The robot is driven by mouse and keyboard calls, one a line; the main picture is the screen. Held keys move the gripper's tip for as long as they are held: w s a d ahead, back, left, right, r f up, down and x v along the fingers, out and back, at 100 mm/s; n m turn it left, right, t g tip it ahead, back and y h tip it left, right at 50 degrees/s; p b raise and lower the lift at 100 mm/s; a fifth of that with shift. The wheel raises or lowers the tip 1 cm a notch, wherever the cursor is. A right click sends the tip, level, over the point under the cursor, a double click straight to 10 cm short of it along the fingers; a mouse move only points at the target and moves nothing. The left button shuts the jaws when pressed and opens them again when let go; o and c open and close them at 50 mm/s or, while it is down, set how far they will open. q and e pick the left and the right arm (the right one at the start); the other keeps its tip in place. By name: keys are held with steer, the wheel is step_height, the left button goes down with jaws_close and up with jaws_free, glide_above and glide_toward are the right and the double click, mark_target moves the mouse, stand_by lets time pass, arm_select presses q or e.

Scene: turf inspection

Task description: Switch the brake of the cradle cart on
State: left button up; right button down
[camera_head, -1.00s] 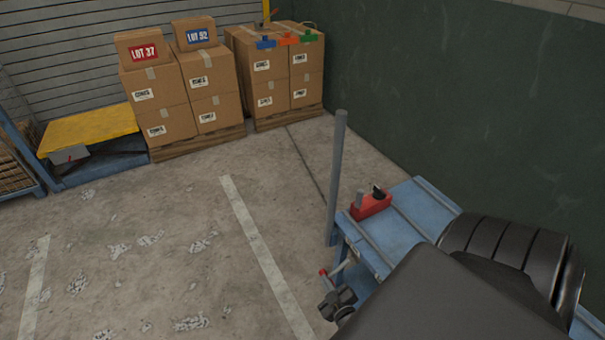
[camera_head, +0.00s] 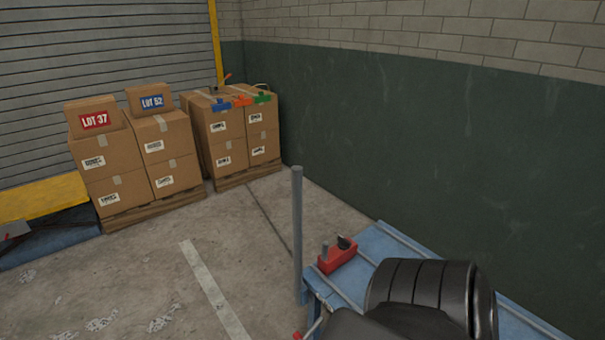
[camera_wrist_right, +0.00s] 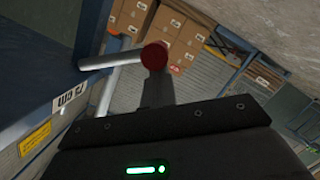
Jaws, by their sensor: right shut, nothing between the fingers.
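The cradle cart (camera_head: 370,245) is a blue frame at the lower right of the head view, with an upright grey post at its corner. A lever with a red knob (camera_head: 297,336) shows at its lower end, cut by the picture's bottom edge. In the right wrist view the red round knob (camera_wrist_right: 155,56) stands on a grey bar just beyond my fingertips. My right gripper (camera_wrist_right: 157,85) is shut and empty, its dark fingers pointing at the knob. I cannot tell whether they touch it. My left gripper is not in view.
A red block with a black knob (camera_head: 337,256) sits on the cart top. My dark arm covers part of the cart. Open concrete floor lies left of the cart.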

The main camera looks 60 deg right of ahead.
step_height(320, 180, up, 4)
steer(key=a+p, duration=0.2)
steer(key=p, duration=0.3)
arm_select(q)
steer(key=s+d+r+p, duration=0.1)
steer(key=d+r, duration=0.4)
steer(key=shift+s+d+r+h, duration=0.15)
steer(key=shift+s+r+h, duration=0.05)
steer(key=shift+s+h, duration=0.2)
arm_select(e)
steer(key=v, duration=0.9)
steer(key=shift+a+f, duration=0.25)
steer(key=shift+f, duration=0.1)
steer(key=shift+s, duration=0.1)
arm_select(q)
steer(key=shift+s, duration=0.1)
